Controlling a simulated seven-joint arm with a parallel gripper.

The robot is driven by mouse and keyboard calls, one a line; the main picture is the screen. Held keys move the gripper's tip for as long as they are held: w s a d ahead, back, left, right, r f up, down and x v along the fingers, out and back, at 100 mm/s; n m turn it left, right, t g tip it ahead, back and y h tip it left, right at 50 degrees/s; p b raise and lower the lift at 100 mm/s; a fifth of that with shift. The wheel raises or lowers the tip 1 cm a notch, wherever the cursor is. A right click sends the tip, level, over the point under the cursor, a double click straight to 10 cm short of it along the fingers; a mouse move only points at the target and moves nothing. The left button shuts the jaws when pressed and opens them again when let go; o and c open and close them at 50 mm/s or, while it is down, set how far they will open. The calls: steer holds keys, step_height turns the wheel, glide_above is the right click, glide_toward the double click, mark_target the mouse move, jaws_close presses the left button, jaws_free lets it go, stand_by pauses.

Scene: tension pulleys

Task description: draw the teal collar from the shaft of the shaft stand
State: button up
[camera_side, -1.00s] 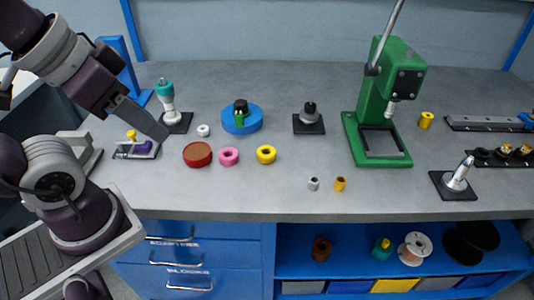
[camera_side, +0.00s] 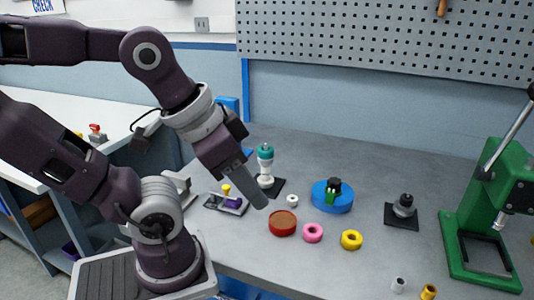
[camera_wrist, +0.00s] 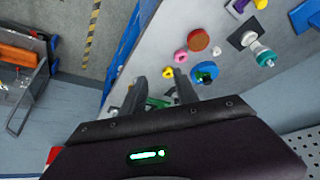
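The teal collar (camera_side: 265,152) sits at the top of the pale shaft of the shaft stand (camera_side: 279,187), which stands upright on a dark square plate toward the back left of the bench. In the wrist view the teal collar (camera_wrist: 266,58) and the shaft stand's plate (camera_wrist: 242,37) show at the upper right, clear of the fingers. My gripper (camera_side: 254,198) is above the bench, in front of the stand in the side view and apart from it. In the wrist view my gripper (camera_wrist: 159,77) has its two fingers spread with nothing held between them.
A red disc (camera_side: 282,223), a pink ring (camera_side: 313,233), a yellow ring (camera_side: 351,240) and a white ring (camera_side: 292,201) lie nearby. A blue disc (camera_side: 333,196) carries a green and black part. A fixture (camera_side: 227,202) with a purple part stands left. A green press (camera_side: 488,205) is right.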

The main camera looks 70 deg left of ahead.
steer(key=shift+o, duration=0.6)
steer(key=o, duration=0.6)
steer(key=w+n, duration=0.1)
steer(key=w+a+r+n, duration=0.1)
steer(key=w+a, duration=0.1)
steer(key=w, duration=0.1)
steer(key=shift+a+r+n+g+y, duration=0.2)
steer(key=shift+r+n+g+y, duration=0.1)
steer(key=shift+r+n+g, duration=0.1)
steer(key=n+g, duration=0.5)
steer(key=n, duration=1)
glide_above(266, 145)
step_height(266, 145, down, 6)
steer(key=shift+r, duration=0.1)
steer(key=f, duration=0.6)
steer(key=shift+a+f, duration=0.2)
steer(key=shift+a, duration=0.1)
steer(key=shift+f, duration=0.5)
steer(key=shift+r, duration=0.1)
steer(key=c, duration=1.4)
